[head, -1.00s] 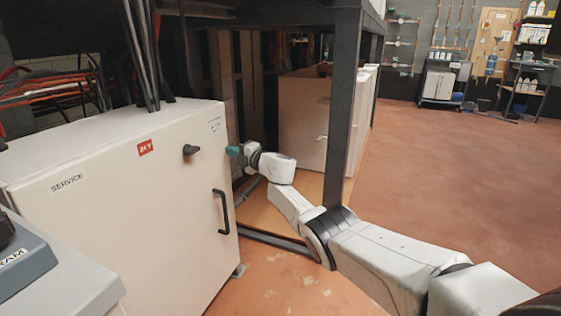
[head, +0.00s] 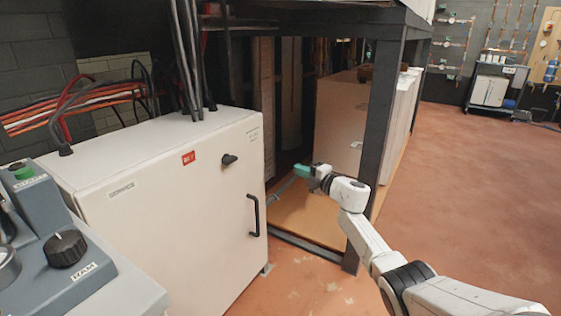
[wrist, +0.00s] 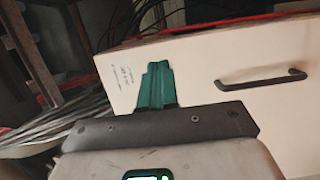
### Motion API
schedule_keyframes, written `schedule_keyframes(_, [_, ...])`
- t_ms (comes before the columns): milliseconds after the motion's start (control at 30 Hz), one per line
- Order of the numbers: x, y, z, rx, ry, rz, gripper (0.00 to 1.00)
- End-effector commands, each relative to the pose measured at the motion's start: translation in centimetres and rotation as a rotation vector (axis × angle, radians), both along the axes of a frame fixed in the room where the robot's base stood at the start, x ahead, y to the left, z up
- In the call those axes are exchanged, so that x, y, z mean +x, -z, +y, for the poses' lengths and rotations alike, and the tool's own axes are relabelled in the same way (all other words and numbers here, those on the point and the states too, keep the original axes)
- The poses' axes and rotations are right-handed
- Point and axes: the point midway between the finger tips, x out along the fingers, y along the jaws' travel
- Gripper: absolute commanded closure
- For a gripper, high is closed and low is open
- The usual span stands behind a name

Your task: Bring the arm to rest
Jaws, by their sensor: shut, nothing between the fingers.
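My gripper (head: 303,169) has green fingers and is at the end of my white arm, in the middle of the head view. It is shut and empty. It points left toward the white service cabinet (head: 165,220) and is apart from it, to the right of its black door handle (head: 254,215). In the wrist view the shut green fingers (wrist: 157,85) stand in front of the cabinet face (wrist: 215,60), with the handle (wrist: 262,80) to their right.
A dark metal post (head: 379,130) of the rack stands close behind my arm. A large pale box (head: 340,120) sits under the rack. A grey control box (head: 85,265) with a black knob is at lower left. Red floor (head: 480,190) is free at right.

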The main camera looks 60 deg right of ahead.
Motion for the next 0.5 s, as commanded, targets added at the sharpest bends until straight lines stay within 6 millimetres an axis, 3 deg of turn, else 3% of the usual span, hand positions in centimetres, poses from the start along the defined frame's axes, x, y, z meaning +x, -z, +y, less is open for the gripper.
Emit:
schedule_keyframes(300, [0.0, 0.1, 0.2, 0.003, 0.001, -0.003, 1.0])
schedule_keyframes(367, [0.6, 0.3, 1.0, 0.024, 0.018, -0.02, 1.0])
schedule_keyframes(500, [2.8, 1.0, 4.4, 0.137, 0.111, -0.096, 1.0])
